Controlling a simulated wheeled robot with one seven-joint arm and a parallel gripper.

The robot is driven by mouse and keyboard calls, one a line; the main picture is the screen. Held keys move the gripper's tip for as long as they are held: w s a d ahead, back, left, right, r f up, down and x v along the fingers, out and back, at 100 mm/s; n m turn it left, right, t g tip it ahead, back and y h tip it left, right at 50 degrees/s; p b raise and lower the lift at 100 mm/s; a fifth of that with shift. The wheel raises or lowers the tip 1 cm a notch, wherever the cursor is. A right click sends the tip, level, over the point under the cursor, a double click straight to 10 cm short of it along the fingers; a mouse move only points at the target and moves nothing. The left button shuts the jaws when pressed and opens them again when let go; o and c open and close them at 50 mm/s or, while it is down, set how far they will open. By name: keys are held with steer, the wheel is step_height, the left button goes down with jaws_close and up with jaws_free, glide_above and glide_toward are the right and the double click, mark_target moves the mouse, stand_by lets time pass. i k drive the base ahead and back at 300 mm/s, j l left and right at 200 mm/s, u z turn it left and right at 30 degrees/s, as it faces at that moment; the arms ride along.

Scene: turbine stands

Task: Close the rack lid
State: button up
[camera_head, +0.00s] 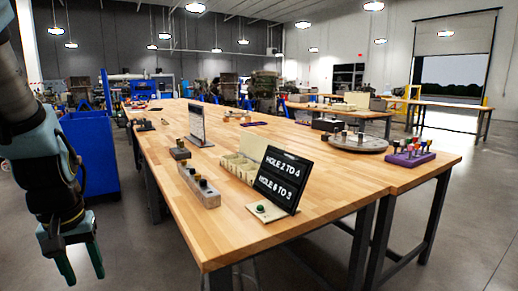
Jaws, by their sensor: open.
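My gripper (83,270) hangs at the lower left, off the left side of the wooden table, with its two teal fingers apart and nothing between them. A cream box (238,168) with open compartments stands near the middle of the table, and a raised cream panel (256,146) at its back looks like an upright lid. I cannot tell for sure that this is the rack. A black sign (283,180) reading "HOLE 2 TO 4" and "HOLE 6 TO 3" hides its right part. My gripper is well apart from the box.
The wooden table (310,208) holds a grey block with knobs (200,188), a green button on a plate (265,210), an upright panel (197,124), a round grey plate (357,142) and a purple rack of coloured pegs (409,156). A blue bin (90,152) stands left.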

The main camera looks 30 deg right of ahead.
mark_target(255, 147)
steer(key=l+u, duration=0.1)
steer(key=l, duration=0.45)
steer(key=l+u, duration=0.15)
steer(key=l, duration=0.4)
steer(key=k+l+u, duration=0.1)
steer(key=l, duration=0.45)
steer(key=k+l+u, duration=0.1)
steer(key=l, duration=0.45)
steer(key=k+l+u, duration=0.15)
steer(key=l, duration=0.35)
steer(key=k+l+u, duration=0.1)
steer(key=l, duration=0.45)
steer(key=k+l+u, duration=0.15)
steer(key=l, duration=0.35)
steer(key=k+l+u, duration=0.1)
steer(key=k+l, duration=0.15)
steer(key=l, duration=0.75)
steer(key=i+l, duration=0.15)
steer(key=l, duration=0.3)
